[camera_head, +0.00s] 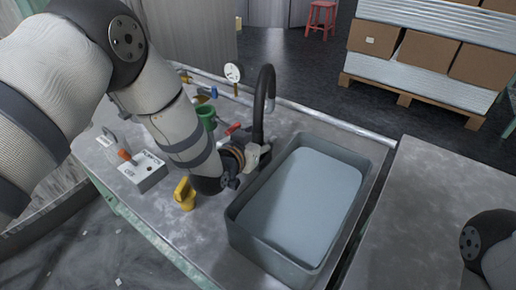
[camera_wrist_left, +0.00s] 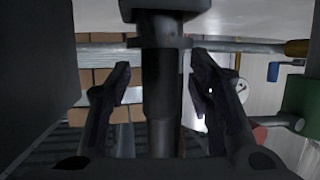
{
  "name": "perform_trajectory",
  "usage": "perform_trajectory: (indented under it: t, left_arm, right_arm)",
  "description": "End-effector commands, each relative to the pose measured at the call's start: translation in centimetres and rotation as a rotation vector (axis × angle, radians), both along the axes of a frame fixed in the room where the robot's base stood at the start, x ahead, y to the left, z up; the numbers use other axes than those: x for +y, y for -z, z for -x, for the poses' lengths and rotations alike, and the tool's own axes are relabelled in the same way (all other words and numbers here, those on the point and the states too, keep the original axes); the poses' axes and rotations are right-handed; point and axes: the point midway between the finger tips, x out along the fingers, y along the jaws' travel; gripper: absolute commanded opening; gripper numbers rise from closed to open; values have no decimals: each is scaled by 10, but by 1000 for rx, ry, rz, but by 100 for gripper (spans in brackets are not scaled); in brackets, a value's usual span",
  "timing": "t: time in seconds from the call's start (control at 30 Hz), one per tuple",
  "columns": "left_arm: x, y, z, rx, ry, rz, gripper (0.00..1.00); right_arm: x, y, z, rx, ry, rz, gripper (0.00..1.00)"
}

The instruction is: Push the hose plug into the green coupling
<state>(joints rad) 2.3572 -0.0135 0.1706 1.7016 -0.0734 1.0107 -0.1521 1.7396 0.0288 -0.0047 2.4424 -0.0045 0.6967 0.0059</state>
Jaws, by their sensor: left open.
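A black hose (camera_head: 262,88) rises in a hooked arch beside the sink tray; its plug end is hard to make out. The green coupling (camera_head: 205,114) stands on the bench left of the hose, partly behind my left arm. The left wrist view shows a green body (camera_wrist_left: 300,98) at its right edge, probably this coupling. My left gripper (camera_head: 254,152) is low beside the foot of the hose. In the left wrist view its two dark fingers (camera_wrist_left: 160,82) are spread, with a black upright piece of hose between them. A gap shows at the right finger. My right gripper is out of view.
A grey tray (camera_head: 240,222) with pale contents stands right of the gripper. A yellow part (camera_head: 185,193), a grey box (camera_head: 147,172) and a round gauge (camera_head: 233,72) are on the bench. Boxes (camera_head: 425,50) on a pallet stand behind.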

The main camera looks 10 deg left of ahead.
Motion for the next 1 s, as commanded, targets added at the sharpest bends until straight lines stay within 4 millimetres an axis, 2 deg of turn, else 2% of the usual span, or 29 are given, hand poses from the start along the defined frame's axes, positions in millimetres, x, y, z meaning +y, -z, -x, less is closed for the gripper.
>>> perform_trajectory:
  t: [0.1, 0.3, 0.33, 0.6, 0.73, 0.87, 1.0]
  left_arm:
    - [0, -1, 0, -1, 0, 0, 48]
    - [0, -1, 1, -1, 0, 0, 2]
    - [0, -1, 1, 0, 0, 0, 0]
    - [0, -1, 1, 0, 0, 0, 0]
    - [0, -10, 0, -1, 0, -1, 0]
    - [0, -37, 0, -7, 0, 0, 0]
    - [-1, -73, 27, -8, 2, 0, 0]
  right_arm:
    - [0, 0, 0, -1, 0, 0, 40]
    - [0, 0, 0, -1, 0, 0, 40]
    - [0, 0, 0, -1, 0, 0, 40]
    - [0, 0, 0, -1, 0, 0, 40]
    - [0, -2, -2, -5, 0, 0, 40]
    - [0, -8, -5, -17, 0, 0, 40]
    - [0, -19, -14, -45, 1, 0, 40]
